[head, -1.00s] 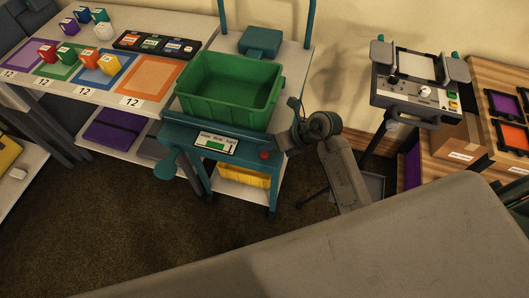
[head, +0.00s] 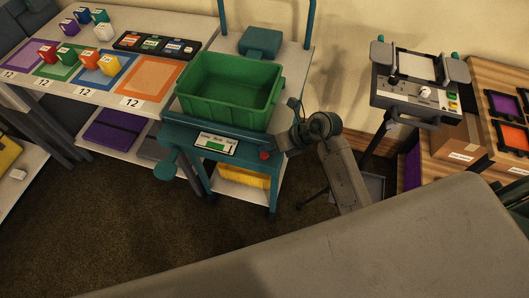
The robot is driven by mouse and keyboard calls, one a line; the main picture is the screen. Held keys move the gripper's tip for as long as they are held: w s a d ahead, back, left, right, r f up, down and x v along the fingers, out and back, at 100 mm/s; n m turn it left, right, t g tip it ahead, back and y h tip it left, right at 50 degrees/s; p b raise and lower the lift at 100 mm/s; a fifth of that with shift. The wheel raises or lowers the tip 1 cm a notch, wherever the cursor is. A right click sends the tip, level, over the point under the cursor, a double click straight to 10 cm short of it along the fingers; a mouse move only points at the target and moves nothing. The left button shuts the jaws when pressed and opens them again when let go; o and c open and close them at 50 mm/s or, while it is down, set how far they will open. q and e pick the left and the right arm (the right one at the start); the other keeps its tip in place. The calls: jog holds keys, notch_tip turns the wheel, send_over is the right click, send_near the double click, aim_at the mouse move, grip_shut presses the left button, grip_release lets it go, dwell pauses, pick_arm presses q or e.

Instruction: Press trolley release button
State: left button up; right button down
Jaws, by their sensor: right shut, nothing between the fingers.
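The teal trolley (head: 177,136) stands in the middle of the head view, with a front panel that carries a small display (head: 215,145). A red button (head: 264,155) sits at the right end of that panel. My right gripper (head: 277,148) is shut and empty, with its tips right beside the red button. I cannot tell whether the tips touch it. My right arm reaches in from the lower right. My left gripper is not in view.
A green crate (head: 228,110) stands on the trolley. A grey console (head: 418,95) on a stand is at the right. Dark carpet lies open in front.

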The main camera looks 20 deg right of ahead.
aim_at(268, 155)
jog(key=shift+f, duration=0.1)
dwell(0.6)
jog(key=shift+f, duration=0.35)
jog(key=shift+f+b, duration=0.45)
jog(key=shift+b, duration=0.1)
dwell(0.5)
jog(key=shift+r, duration=0.1)
jog(key=shift+r+p, duration=0.8)
notch_tip(268, 155, up, 5)
jog(key=p, duration=0.4)
dwell(0.9)
